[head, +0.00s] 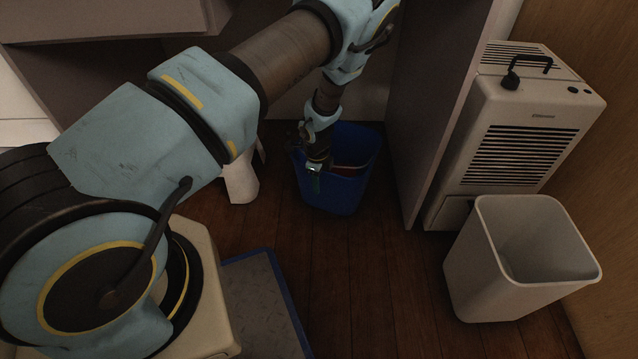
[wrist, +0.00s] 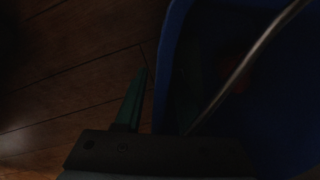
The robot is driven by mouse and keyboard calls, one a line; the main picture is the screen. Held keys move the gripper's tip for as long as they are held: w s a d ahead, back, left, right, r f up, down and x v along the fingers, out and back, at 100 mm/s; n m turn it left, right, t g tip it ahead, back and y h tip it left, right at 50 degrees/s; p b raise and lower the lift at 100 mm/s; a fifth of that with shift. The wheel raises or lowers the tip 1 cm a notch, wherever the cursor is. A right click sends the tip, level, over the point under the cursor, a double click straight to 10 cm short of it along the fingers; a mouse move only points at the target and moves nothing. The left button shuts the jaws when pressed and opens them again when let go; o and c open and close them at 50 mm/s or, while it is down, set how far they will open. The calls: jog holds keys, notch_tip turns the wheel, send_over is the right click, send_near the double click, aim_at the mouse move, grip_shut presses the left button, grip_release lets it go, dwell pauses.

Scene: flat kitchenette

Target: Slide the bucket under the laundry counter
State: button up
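The blue bucket (head: 345,195) stands upright on the wooden floor in the opening below the laundry counter (head: 100,20), left of a grey side panel. Something reddish shows inside it. My gripper (head: 315,180) reaches down at the bucket's near left rim. In the wrist view, one green finger (wrist: 133,100) is outside the bucket wall (wrist: 168,60), with a narrow gap at its tip. A thin metal handle (wrist: 245,65) crosses the bucket's mouth. The other finger is too dark to make out clearly, so I cannot tell whether the rim is clamped.
The grey side panel (head: 430,110) stands close right of the bucket. Beyond it are a white heater-like appliance (head: 530,120) and an empty grey bin (head: 500,270). A white object (head: 240,182) stands left of the bucket. A blue-edged mat (head: 262,300) lies nearer. Floor between mat and bin is clear.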

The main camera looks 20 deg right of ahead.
notch_tip(320, 180, up, 6)
jog(key=shift+s+a+r+p, duration=0.15)
jog(key=shift+p, duration=1)
